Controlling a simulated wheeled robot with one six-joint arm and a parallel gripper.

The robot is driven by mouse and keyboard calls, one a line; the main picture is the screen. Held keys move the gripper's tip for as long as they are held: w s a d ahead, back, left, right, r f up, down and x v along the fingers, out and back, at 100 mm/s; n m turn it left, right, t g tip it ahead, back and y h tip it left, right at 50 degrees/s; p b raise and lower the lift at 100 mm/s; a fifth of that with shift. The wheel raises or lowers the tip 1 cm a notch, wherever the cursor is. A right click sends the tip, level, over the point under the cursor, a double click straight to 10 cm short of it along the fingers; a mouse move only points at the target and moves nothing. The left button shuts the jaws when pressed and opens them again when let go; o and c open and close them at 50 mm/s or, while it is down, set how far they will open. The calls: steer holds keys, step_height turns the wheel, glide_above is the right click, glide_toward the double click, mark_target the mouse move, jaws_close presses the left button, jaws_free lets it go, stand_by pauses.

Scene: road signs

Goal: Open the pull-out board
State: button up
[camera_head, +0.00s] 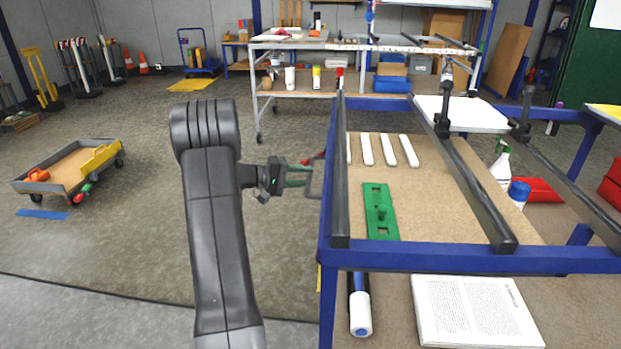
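The pull-out board looks like the tan board (455,205) inside the blue-framed workbench (430,257) at the right. A grey handle (315,180) stands out from the bench's left side, level with my gripper. My gripper (303,176) points right at this handle, at the end of my dark arm. Its green fingers look apart, one above the other, with their tips at or very near the handle. I cannot tell whether they touch it. The dark rail along the bench's left edge hides where the handle joins the board.
An open book (473,311) and a blue-white roll (360,306) lie below. The floor left of the bench is clear up to a cart (68,187).

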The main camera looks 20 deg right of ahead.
steer(key=shift+s+d+f, duration=0.1)
steer(key=shift+d+f, duration=0.1)
steer(key=shift+d, duration=1.05)
jaws_close()
steer(key=shift+a, duration=0.1)
